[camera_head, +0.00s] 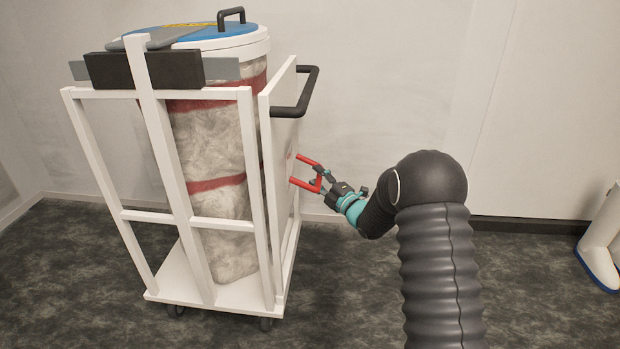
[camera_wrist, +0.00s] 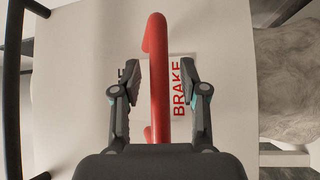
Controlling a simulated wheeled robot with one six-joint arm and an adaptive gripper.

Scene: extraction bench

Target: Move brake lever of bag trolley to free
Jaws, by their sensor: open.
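The bag trolley (camera_head: 248,224) is a white frame on castors at the left of the head view. Its red brake lever (camera_head: 306,159) sticks out from the right side panel. In the wrist view the red lever (camera_wrist: 158,85) stands between my two open fingers, with a gap on each side. My gripper (camera_head: 322,178) is at the lever in the head view, and it also shows in the wrist view (camera_wrist: 157,92). A label reading BRAKE (camera_wrist: 181,88) is on the panel behind the lever. Part of the label is hidden by the lever and fingers.
A tall bag (camera_head: 222,150) with red bands and a blue lid (camera_head: 200,34) stands in the trolley. A black push handle (camera_head: 306,92) juts out above the lever. White boots (camera_head: 598,250) stand at far right.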

